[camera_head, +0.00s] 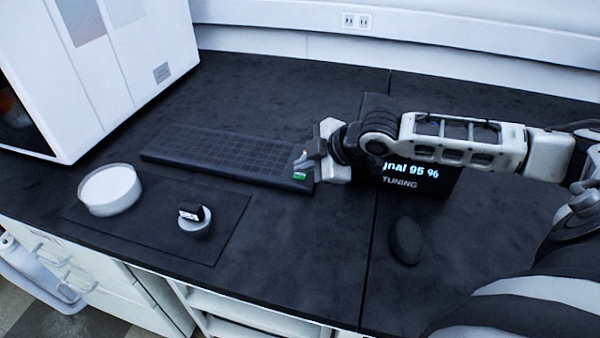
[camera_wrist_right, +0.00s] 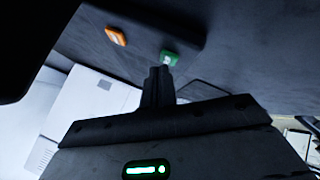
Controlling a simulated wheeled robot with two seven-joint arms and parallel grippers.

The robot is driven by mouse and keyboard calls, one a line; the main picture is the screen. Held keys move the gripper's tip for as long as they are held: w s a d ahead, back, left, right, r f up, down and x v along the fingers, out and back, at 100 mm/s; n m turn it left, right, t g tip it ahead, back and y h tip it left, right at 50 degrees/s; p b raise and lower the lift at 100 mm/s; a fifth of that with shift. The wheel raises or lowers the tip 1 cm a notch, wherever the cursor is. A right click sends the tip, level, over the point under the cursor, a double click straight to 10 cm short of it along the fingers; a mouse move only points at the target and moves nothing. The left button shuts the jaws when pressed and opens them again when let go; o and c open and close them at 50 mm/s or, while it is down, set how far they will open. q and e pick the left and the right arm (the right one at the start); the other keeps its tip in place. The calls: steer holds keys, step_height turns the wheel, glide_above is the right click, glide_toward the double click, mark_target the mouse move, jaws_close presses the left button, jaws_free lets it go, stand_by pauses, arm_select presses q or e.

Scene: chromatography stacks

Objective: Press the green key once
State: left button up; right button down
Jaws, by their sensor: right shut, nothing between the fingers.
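The green key (camera_head: 299,176) sits at the right end of the dark keyboard (camera_head: 215,157), near its front corner. It also shows in the right wrist view (camera_wrist_right: 170,57), just beyond the closed fingertips. My right gripper (camera_head: 305,162) is shut and empty, right at the green key in the head view. In the right wrist view the fingers (camera_wrist_right: 160,72) end close beside the key's lower edge; I cannot tell whether they touch it. An orange key (camera_wrist_right: 116,36) lies left of the green one in that view. My left gripper is not in view.
A white round dish (camera_head: 110,190) and a small round holder (camera_head: 194,226) stand on a dark mat (camera_head: 228,232). A white instrument (camera_head: 125,65) stands back left.

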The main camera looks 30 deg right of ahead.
steer(key=shift+f, duration=0.4)
stand_by(0.3)
steer(key=shift+r+p, duration=0.85)
steer(key=shift+p, duration=0.4)
